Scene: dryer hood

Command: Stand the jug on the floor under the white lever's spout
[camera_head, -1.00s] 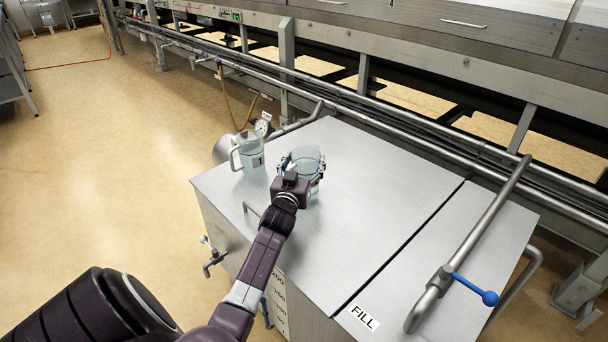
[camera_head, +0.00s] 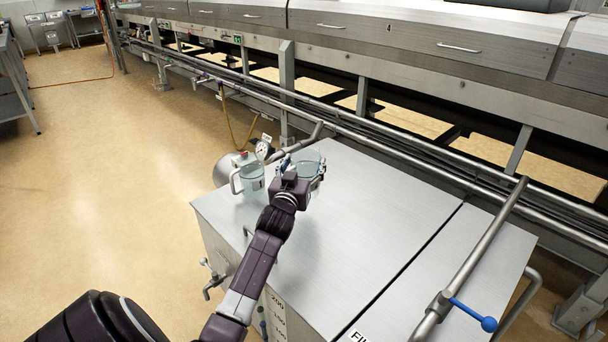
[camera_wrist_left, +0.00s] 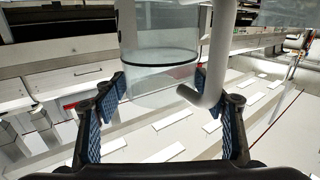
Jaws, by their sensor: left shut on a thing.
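My left gripper (camera_head: 300,178) is shut on a clear jug (camera_head: 308,160) and holds it over the far end of the steel tank top. In the left wrist view the clear jug (camera_wrist_left: 160,70), with a dark ring and pale handle, is between the two blue-padded fingers (camera_wrist_left: 162,130). A tap with a small whitish lever (camera_head: 206,263) sticks out of the tank's left side, its spout (camera_head: 211,290) bent down above the floor (camera_head: 130,200). My right gripper is out of view.
Another clear jug (camera_head: 252,180) with a handle stands at the tank top's far left, close beside my gripper. A gauge (camera_head: 263,149) is behind it. A pipe with a blue lever (camera_head: 488,324) runs over the right of the tank (camera_head: 360,225). The floor at left is open.

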